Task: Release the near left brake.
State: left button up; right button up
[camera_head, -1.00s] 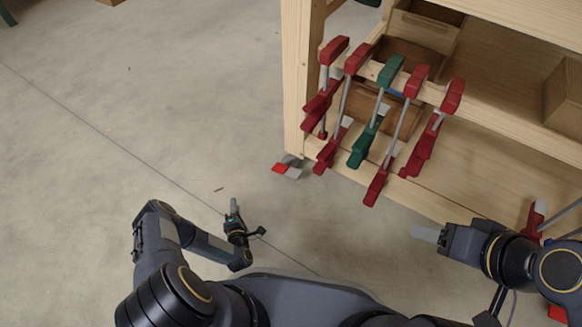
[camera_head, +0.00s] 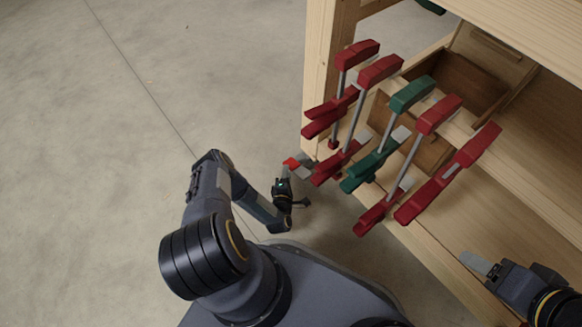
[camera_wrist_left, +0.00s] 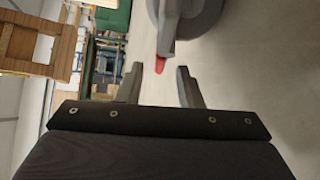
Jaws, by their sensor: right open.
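The near left brake is a small red pedal (camera_head: 292,163) on a grey caster at the foot of the bench's near left leg. In the left wrist view the red pedal (camera_wrist_left: 160,65) sits below the grey wheel (camera_wrist_left: 190,18), ahead of and between my fingertips. My left gripper (camera_head: 284,172) is low by the floor, right beside the caster. It also shows in the left wrist view (camera_wrist_left: 158,82), with its fingers apart and nothing between them. I cannot tell whether it touches the pedal. My right gripper (camera_head: 468,260) is open and empty, near the bench's front edge.
The wooden bench (camera_head: 316,80) stands at the right. Several red clamps and a green clamp (camera_head: 410,95) hang on its front rail, right of the left gripper. A wooden drawer box (camera_head: 478,80) lies inside. The concrete floor (camera_head: 90,170) at the left is clear.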

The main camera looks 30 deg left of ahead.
pick_arm(q)
jog(key=shift+b+x, duration=0.65)
jog(key=shift+x, duration=1.55)
grip_shut()
